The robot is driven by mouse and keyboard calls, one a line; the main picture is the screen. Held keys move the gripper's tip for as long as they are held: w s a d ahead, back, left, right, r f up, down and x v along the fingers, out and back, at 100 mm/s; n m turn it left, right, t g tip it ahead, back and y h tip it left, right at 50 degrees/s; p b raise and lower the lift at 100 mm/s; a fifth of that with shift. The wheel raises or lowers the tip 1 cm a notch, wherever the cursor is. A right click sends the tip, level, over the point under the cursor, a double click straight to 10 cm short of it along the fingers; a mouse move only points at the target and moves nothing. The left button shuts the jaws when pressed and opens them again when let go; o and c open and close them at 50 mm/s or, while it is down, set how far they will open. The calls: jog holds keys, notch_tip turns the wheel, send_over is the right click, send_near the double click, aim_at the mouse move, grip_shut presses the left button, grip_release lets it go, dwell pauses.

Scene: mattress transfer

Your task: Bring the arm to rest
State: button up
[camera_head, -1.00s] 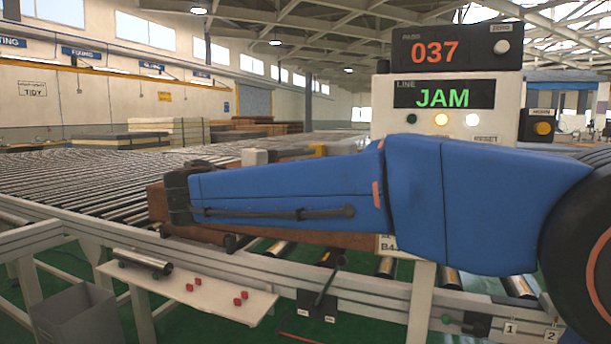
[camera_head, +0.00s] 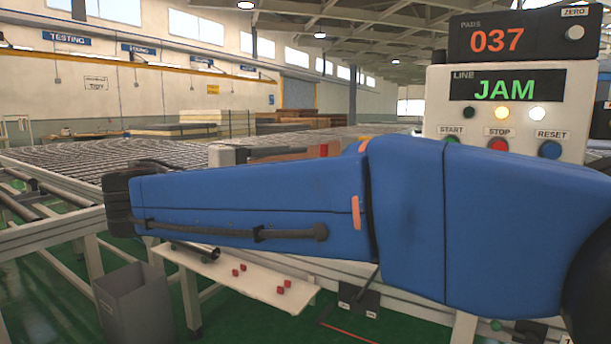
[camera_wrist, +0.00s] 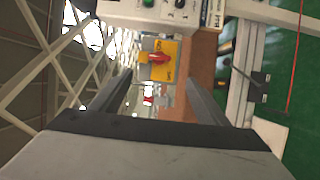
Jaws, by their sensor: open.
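My blue arm (camera_head: 250,205) stretches across the head view from the right edge to the left, in front of the roller conveyor. Its end is dark, and the fingers cannot be made out there. In the wrist view my gripper (camera_wrist: 158,88) shows two dark fingers spread apart, with nothing held between them. Beyond the fingers is a yellow box with a red knob (camera_wrist: 158,58), apart from them as far as I can tell.
The line control box (camera_head: 508,75) reads JAM, with START, STOP and RESET buttons; the counter (camera_head: 497,40) reads 037. The roller conveyor (camera_head: 60,155) runs behind my arm. A grey bin (camera_head: 135,305) and a white shelf with small red pieces (camera_head: 225,282) stand below. A brown surface (camera_wrist: 203,65) shows in the wrist view.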

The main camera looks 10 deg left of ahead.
jog(key=shift+s+a, duration=0.1)
jog(key=shift+s, duration=0.05)
jog(key=w+d+f+g+y, duration=0.1)
jog(key=w+d+f+g, duration=0.15)
jog(key=d, duration=0.55)
jog(key=w+d+f+g, duration=0.1)
jog(key=w+d+f, duration=0.2)
jog(key=d, duration=0.4)
jog(key=s+d+f+m+g+y, duration=0.1)
jog(key=d+f+g, duration=0.1)
jog(key=d+f, duration=0.45)
jog(key=s+d+f+g+y, duration=0.2)
jog(key=d+f, duration=0.1)
jog(key=d, duration=0.7)
jog(key=s+d+f+m+g+y, duration=0.2)
jog(key=s+d+f+m+y, duration=0.1)
jog(key=s+d+f, duration=0.55)
jog(key=s+d+f+m+y, duration=0.1)
jog(key=s+f+m+y, duration=0.1)
jog(key=s+f, duration=0.3)
jog(key=s+d+f+m+t+y, duration=0.1)
jog(key=s+f+m+y, duration=0.2)
jog(key=s+f, duration=0.3)
jog(key=shift+d+f, duration=0.25)
jog(key=shift+f, duration=0.45)
